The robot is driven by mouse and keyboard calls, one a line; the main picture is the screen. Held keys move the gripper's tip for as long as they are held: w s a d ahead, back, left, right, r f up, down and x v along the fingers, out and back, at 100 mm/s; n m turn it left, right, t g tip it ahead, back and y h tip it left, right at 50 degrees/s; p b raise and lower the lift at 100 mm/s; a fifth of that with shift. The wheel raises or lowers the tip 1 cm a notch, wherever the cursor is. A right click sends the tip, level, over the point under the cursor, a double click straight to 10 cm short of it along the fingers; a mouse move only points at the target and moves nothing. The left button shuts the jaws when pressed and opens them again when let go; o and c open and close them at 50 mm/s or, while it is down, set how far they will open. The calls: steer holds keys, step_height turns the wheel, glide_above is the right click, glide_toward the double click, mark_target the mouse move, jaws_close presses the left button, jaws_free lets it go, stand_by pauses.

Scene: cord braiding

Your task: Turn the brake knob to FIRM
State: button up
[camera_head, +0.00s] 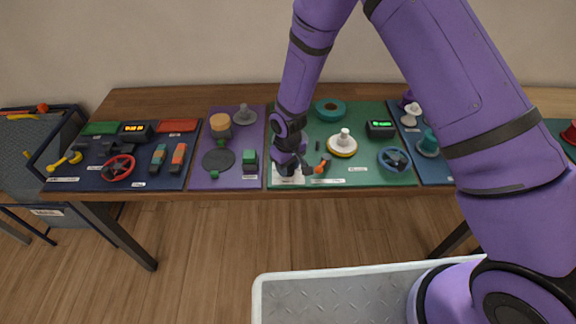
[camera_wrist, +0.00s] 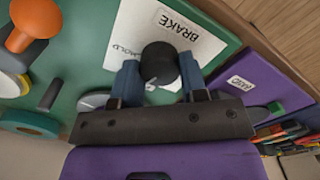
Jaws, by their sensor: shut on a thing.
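The brake knob (camera_wrist: 159,62) is a black round knob in the wrist view, standing on a white card labelled BRAKE (camera_wrist: 178,30) on the green board. My gripper (camera_wrist: 160,80) is shut on the knob, with one blue finger on each side of it. In the head view my gripper (camera_head: 287,166) is over the white card (camera_head: 289,180) at the front left of the green board (camera_head: 312,109). It hides the knob there. Part of the card's lettering is covered, so I cannot read the knob's setting.
A white-topped spool (camera_head: 342,145), a blue handwheel (camera_head: 393,159) and a teal ring (camera_head: 330,108) share the board. A purple board (camera_head: 204,177) with a green block (camera_head: 249,158) is to the left.

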steer(key=shift+n, duration=1.6)
steer(key=o, duration=0.9)
steer(key=shift+r, duration=0.1)
step_height(320, 180, up, 11)
steer(key=shift+f, duration=0.15)
